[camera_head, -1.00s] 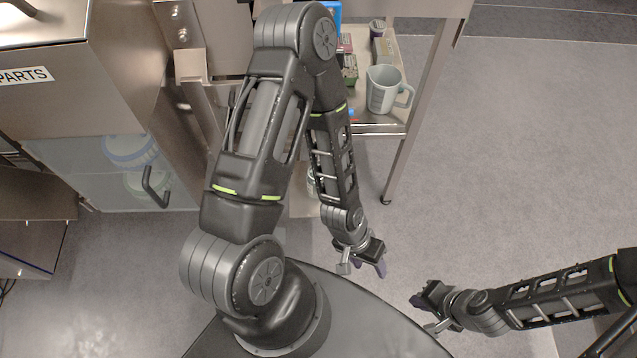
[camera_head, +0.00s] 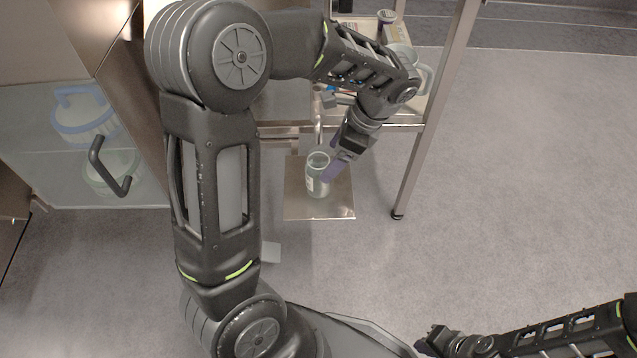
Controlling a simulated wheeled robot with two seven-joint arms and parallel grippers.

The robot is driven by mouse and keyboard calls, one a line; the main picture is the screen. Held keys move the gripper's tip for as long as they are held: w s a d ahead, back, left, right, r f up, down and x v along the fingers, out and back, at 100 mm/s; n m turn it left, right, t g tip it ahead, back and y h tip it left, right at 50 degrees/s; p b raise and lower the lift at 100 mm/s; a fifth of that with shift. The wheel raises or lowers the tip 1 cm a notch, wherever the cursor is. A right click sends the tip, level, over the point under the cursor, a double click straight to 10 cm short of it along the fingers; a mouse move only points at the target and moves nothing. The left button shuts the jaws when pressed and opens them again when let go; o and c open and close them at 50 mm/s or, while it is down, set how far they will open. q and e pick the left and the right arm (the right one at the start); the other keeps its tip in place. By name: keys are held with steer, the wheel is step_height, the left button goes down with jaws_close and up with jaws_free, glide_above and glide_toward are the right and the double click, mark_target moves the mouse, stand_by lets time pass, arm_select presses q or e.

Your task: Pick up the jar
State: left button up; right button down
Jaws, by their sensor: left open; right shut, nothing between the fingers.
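The jar (camera_head: 317,184) is a small clear glass jar with a pale label, standing upright on a flat metal plate low under the bench. My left gripper (camera_head: 333,168) is open, pointing down at the jar's upper right side. One purple finger pad overlaps the jar's right edge in the picture. I cannot tell whether it touches the glass, and the other finger is mostly hidden. My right gripper (camera_head: 427,345) is shut and empty at the bottom edge, far from the jar.
The metal plate (camera_head: 340,206) sticks out over the floor. A steel trolley leg (camera_head: 412,180) stands right of the jar. A grey measuring jug (camera_head: 424,80) is on the shelf above, partly behind my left arm. A clear-fronted cabinet with a dark handle (camera_head: 108,168) is at left. Floor at right is clear.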

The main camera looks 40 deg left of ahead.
mark_target(320, 173)
arm_select(q)
steer(key=shift+b+x, duration=0.4)
steer(key=shift+x, duration=0.95)
steer(key=shift+d, duration=0.1)
steer(key=b+x, duration=0.2)
steer(key=x, duration=0.2)
steer(key=shift+f, duration=0.1)
steer(key=shift+a+f, duration=0.3)
steer(key=shift+f, duration=0.2)
steer(key=shift+r, duration=0.1)
jaws_close()
